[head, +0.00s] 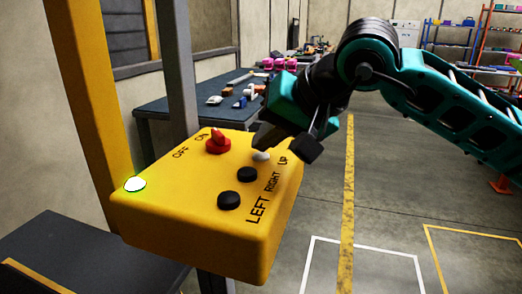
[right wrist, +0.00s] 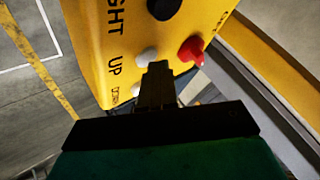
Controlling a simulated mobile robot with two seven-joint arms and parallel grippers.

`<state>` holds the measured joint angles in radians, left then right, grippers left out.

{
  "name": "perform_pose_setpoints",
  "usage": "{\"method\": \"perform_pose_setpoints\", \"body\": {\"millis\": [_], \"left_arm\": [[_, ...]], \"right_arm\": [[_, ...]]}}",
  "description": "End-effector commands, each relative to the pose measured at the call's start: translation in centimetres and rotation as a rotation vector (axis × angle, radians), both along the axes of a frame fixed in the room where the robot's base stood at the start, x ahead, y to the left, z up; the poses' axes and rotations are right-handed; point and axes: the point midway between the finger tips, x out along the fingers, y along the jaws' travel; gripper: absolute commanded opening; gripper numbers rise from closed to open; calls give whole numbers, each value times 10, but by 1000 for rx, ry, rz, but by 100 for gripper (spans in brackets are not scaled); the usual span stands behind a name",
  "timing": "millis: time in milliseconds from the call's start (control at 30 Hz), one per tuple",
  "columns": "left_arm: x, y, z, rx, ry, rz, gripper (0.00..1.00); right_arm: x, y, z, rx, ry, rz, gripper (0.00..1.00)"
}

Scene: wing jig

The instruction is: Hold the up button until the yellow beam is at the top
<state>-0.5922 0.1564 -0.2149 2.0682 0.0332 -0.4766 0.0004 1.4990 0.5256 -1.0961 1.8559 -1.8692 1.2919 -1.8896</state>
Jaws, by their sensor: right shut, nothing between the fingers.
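The yellow control box (head: 175,205) has black buttons by LEFT (head: 229,200) and RIGHT (head: 247,174). The white up button (head: 262,156) is beside the word UP and shows in the right wrist view (right wrist: 147,56). My right gripper (head: 285,143) is shut and empty, its fingers over the up button's end of the box. In the right wrist view the fingertips (right wrist: 157,68) appear just beside that button; I cannot tell whether they touch it. Another white button (right wrist: 136,90) is partly hidden by the fingers. I cannot make out the yellow beam. My left gripper is not in view.
A red OFF/ON switch (head: 218,143) and a glowing green-white lamp (head: 135,184) are on the box. A yellow post (head: 88,100) rises at the left. A dark table (head: 165,115) with parts stands behind. The floor at the right (head: 400,215) is clear.

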Motion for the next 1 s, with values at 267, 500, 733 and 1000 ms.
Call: {"method": "perform_pose_setpoints", "body": {"millis": [267,500,733,1000], "left_arm": [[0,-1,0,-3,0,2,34],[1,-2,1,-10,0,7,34],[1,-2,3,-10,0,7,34],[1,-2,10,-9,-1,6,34]], "right_arm": [[0,0,-1,-2,2,0,0],[0,0,-1,-2,2,0,0],[0,0,3,-2,1,-1,0],[0,0,17,-1,0,0,0]]}}
